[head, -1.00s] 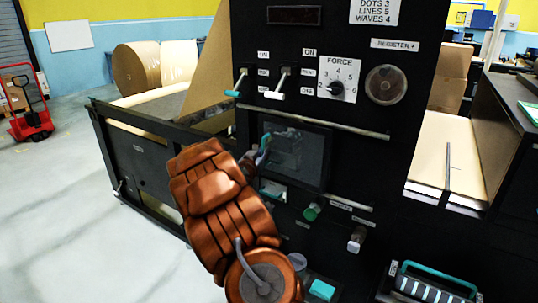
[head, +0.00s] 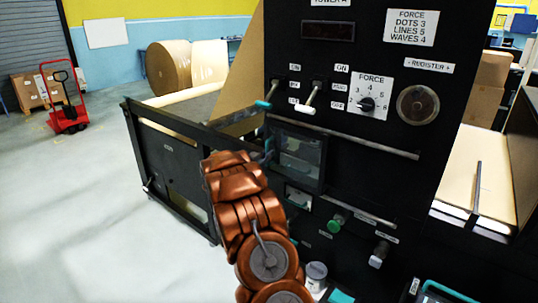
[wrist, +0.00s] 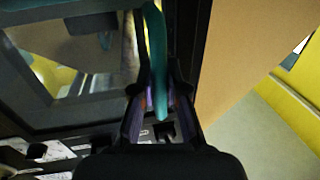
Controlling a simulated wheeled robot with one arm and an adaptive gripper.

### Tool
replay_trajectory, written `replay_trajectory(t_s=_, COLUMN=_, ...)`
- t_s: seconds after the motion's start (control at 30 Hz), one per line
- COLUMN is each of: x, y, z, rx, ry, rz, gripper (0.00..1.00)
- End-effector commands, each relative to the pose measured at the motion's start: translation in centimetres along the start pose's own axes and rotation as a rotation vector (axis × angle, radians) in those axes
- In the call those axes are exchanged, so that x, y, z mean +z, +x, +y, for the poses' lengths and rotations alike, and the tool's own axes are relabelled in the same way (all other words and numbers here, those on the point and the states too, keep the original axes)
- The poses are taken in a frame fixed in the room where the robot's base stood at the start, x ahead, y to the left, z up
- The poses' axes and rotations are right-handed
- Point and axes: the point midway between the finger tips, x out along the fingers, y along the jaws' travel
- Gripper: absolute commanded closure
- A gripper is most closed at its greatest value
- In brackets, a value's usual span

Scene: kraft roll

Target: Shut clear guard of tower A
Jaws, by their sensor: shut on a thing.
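Tower A's black panel (head: 340,50) stands at the centre of the head view. The clear guard (head: 303,162) is a dark-framed see-through pane low on that panel, below the switches. It fills the left of the wrist view as a tilted frame (wrist: 75,112). A teal handle (wrist: 157,60) runs down between my gripper's fingers. My gripper (wrist: 160,98) is shut on this handle. In the head view my gripper (head: 267,152) is at the guard's left edge, partly hidden by my copper arm. I cannot tell how far the guard stands from shut.
Two toggle switches (head: 313,92) and a force dial (head: 367,104) are above the guard. A black side frame (head: 180,150) extends left.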

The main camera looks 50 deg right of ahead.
Motion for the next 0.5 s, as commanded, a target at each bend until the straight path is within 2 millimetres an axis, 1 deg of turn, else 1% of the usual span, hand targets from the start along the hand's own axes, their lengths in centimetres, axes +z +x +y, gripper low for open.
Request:
replay_trajectory(t_s=0.03, x=-0.28, y=-0.11, z=-0.48, rx=-0.010, ry=0.000, rz=0.005, gripper=1.00)
replay_trajectory(t_s=0.23, x=-0.35, y=-0.12, z=-0.52, rx=-0.012, ry=-0.001, rz=0.006, gripper=1.00)
replay_trajectory(t_s=0.27, x=-0.36, y=-0.12, z=-0.52, rx=-0.012, ry=-0.001, rz=0.006, gripper=0.86)
replay_trajectory(t_s=0.5, x=-0.31, y=-0.11, z=-0.41, rx=-0.010, ry=-0.001, rz=0.005, gripper=0.61)
